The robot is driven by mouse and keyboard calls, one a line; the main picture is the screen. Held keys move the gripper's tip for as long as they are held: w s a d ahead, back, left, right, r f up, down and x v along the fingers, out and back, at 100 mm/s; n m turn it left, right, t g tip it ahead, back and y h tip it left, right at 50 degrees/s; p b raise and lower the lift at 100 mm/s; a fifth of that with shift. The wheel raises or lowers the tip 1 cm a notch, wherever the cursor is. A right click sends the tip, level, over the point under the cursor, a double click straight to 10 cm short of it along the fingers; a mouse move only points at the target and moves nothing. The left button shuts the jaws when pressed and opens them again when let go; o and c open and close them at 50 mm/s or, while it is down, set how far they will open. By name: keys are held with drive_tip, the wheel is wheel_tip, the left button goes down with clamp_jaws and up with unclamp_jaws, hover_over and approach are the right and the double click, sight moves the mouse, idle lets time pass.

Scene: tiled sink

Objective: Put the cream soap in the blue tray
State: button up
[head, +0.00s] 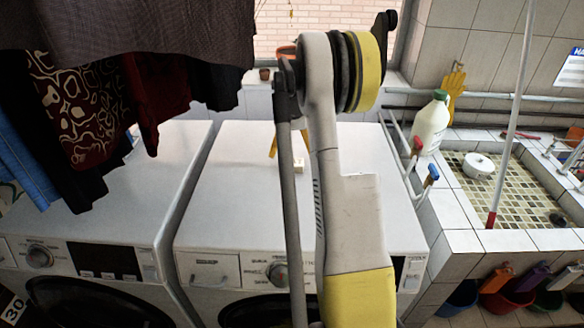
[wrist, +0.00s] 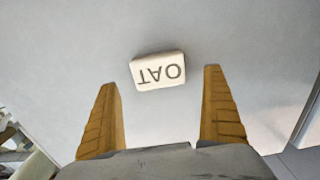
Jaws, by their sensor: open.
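The cream soap (wrist: 157,71) is a small pale block marked OAT. It lies on the white top of the right-hand washing machine, and part of it shows beside my arm in the head view (head: 299,164). My gripper (wrist: 160,79) is open and empty, its two yellow fingers spread wide. In the wrist view the soap appears between and slightly beyond the fingertips, apart from both. In the head view my arm hides much of the gripper. I cannot make out a blue tray in either view.
A second washing machine (head: 125,190) stands left, under dark hanging clothes (head: 140,60). A white bottle (head: 430,125) stands right, near the tiled sink (head: 515,200) with a leaning pole (head: 510,120). The machine top around the soap looks clear.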

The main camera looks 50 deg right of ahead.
sight(292, 161)
wheel_tip(292, 161, down, 4)
drive_tip(key=shift+s+r+b, duration=0.1)
drive_tip(key=shift+r+b, duration=0.15)
drive_tip(key=shift+b, duration=0.1)
drive_tip(key=shift+r, duration=0.1)
drive_tip(key=c, duration=1.5)
drive_tip(key=shift+a, duration=0.1)
drive_tip(key=shift+r, duration=0.5)
drive_tip(key=r, duration=0.2)
drive_tip(key=s+r+p, duration=0.1)
drive_tip(key=r, duration=0.1)
drive_tip(key=shift+p, duration=0.3)
drive_tip(key=s+r, duration=0.2)
drive_tip(key=s, duration=0.1)
drive_tip(key=s+d+r+p, duration=0.1)
drive_tip(key=s+r, duration=0.1)
drive_tip(key=s, duration=0.2)
drive_tip(key=s+d+r, duration=0.1)
drive_tip(key=s+r, duration=0.1)
drive_tip(key=s, duration=0.1)
drive_tip(key=shift+s+p, duration=0.25)
drive_tip(key=shift+p, duration=0.15)
